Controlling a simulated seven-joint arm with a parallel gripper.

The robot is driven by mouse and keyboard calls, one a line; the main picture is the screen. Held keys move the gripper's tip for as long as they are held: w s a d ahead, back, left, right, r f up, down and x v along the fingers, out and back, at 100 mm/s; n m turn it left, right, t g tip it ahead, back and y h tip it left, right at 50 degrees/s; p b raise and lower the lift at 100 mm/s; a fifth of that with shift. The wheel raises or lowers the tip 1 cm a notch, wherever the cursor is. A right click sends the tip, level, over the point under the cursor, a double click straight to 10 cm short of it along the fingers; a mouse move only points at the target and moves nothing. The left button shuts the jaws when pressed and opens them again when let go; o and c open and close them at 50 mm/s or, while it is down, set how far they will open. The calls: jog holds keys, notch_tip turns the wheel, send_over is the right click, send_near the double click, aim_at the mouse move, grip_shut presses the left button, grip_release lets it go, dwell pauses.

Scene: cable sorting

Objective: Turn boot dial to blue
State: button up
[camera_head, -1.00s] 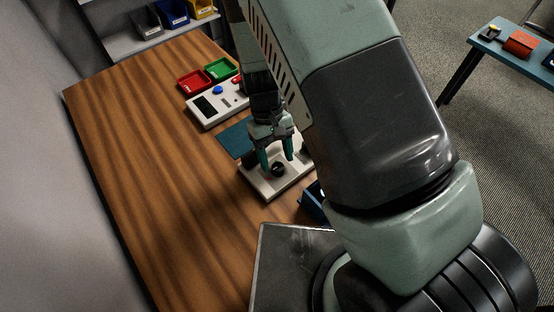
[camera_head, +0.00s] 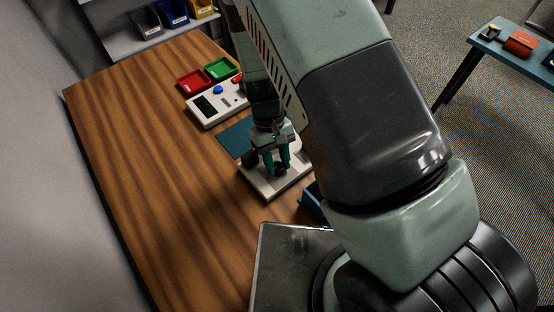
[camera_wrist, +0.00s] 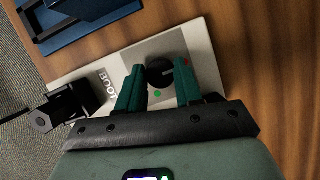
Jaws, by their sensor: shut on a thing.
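The boot dial (camera_wrist: 158,72) is a round black knob on a pale panel (camera_wrist: 206,72) marked BOOT. A green dot shows below the dial in the wrist view and a small red mark to its right. I cannot make out a blue mark. My gripper (camera_head: 276,168) points down over the panel (camera_head: 262,187) in the head view. In the wrist view my gripper's green fingers (camera_wrist: 159,72) stand on either side of the dial, shut on it. The fingers hide parts of the panel face. The dial's exact setting is hard to read.
A white device with a dark screen (camera_head: 205,106) and a blue button (camera_head: 218,89) stands behind the panel. Red (camera_head: 193,80) and green (camera_head: 219,68) trays lie beyond it. A teal mat (camera_head: 234,138) is beside the panel. The left of the wooden table (camera_head: 140,150) is clear.

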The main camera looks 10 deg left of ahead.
jog(key=m+y, duration=0.1)
jog(key=m, duration=0.2)
jog(key=m+y, duration=0.1)
jog(key=m, duration=0.1)
jog(key=shift+d+m+g, duration=0.15)
jog(key=shift+m+g, duration=0.15)
jog(key=shift+m, duration=0.1)
jog(key=m+y, duration=0.2)
jog(key=m, duration=0.3)
jog(key=shift+d+m, duration=0.1)
jog(key=shift+m, duration=0.3)
jog(key=shift+y, duration=0.3)
jog(key=o, duration=1)
jog(key=shift+o, duration=0.2)
jog(key=v, duration=1)
jog(key=shift+s+r, duration=0.2)
jog(key=shift+r, duration=0.3)
jog(key=shift+d, duration=0.15)
